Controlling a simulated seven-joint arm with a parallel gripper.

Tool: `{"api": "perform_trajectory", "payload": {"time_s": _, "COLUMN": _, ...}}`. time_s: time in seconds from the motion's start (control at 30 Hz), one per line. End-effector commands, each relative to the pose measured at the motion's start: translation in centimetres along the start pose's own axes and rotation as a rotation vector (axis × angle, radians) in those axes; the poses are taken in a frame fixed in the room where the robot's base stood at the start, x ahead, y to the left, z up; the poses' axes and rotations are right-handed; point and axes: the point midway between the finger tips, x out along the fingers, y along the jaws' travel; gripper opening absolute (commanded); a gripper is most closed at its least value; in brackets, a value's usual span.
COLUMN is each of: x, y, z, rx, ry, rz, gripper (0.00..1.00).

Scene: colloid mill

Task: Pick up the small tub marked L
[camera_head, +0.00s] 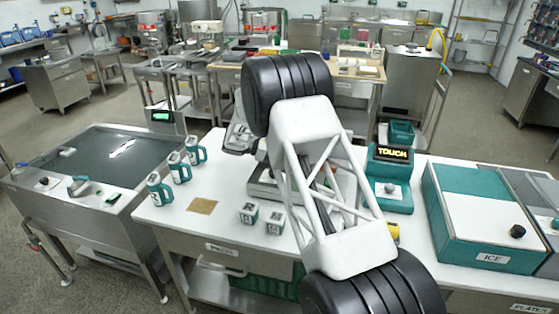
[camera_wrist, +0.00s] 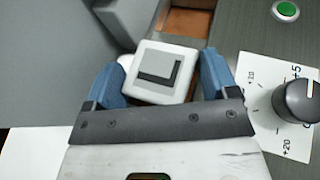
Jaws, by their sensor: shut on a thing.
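The small tub marked L (camera_wrist: 160,70) is white with a grey top and a dark L. It shows in the wrist view, between the two blue fingers of my gripper (camera_wrist: 163,76). My gripper is shut on it. The tub's underside is hidden, so I cannot tell whether it touches anything below. In the head view my arm hides the gripper's fingers and this tub.
A black knob (camera_wrist: 298,101) on a white scale, a green button (camera_wrist: 287,10) and a brown recess (camera_wrist: 187,22) lie close by. On the white table stand two small cubes (camera_head: 248,212) (camera_head: 274,222), several teal mugs (camera_head: 180,168) and a teal TOUCH unit (camera_head: 390,180).

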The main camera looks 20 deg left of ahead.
Motion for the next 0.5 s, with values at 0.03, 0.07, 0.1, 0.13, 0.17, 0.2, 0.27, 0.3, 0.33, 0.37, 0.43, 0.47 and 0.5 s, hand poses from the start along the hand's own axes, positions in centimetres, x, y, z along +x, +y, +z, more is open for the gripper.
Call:
{"api": "perform_trajectory", "payload": {"time_s": 0.03, "x": 0.0, "y": 0.0, "z": 0.0, "rx": 0.000, "ry": 0.000, "rz": 0.000, "gripper": 0.47}}
{"api": "perform_trajectory", "payload": {"time_s": 0.07, "x": 0.0, "y": 0.0, "z": 0.0, "rx": 0.000, "ry": 0.000, "rz": 0.000, "gripper": 0.47}}
{"api": "perform_trajectory", "payload": {"time_s": 0.1, "x": 0.0, "y": 0.0, "z": 0.0, "rx": 0.000, "ry": 0.000, "rz": 0.000, "gripper": 0.47}}
{"api": "perform_trajectory", "payload": {"time_s": 0.13, "x": 0.0, "y": 0.0, "z": 0.0, "rx": 0.000, "ry": 0.000, "rz": 0.000, "gripper": 0.47}}
{"api": "perform_trajectory", "payload": {"time_s": 0.17, "x": 0.0, "y": 0.0, "z": 0.0, "rx": 0.000, "ry": 0.000, "rz": 0.000, "gripper": 0.47}}
{"api": "perform_trajectory", "payload": {"time_s": 0.2, "x": 0.0, "y": 0.0, "z": 0.0, "rx": 0.000, "ry": 0.000, "rz": 0.000, "gripper": 0.47}}
{"api": "perform_trajectory", "payload": {"time_s": 0.27, "x": -0.1, "y": 0.0, "z": 0.1, "rx": 0.001, "ry": 0.000, "rz": 0.000, "gripper": 0.47}}
{"api": "perform_trajectory", "payload": {"time_s": 0.3, "x": -0.1, "y": 0.0, "z": 0.2, "rx": 0.001, "ry": 0.000, "rz": 0.000, "gripper": 0.47}}
{"api": "perform_trajectory", "payload": {"time_s": 0.33, "x": -0.1, "y": 0.0, "z": 0.3, "rx": 0.001, "ry": 0.000, "rz": 0.000, "gripper": 0.47}}
{"api": "perform_trajectory", "payload": {"time_s": 0.37, "x": -0.2, "y": 0.0, "z": 0.4, "rx": 0.001, "ry": 0.000, "rz": 0.000, "gripper": 0.47}}
{"api": "perform_trajectory", "payload": {"time_s": 0.43, "x": -0.3, "y": 0.0, "z": 0.8, "rx": 0.002, "ry": 0.000, "rz": 0.000, "gripper": 0.47}}
{"api": "perform_trajectory", "payload": {"time_s": 0.47, "x": -0.4, "y": 0.0, "z": 1.0, "rx": 0.002, "ry": 0.000, "rz": 0.000, "gripper": 0.47}}
{"api": "perform_trajectory", "payload": {"time_s": 0.5, "x": -0.6, "y": 0.0, "z": 1.3, "rx": 0.002, "ry": 0.000, "rz": 0.001, "gripper": 0.47}}
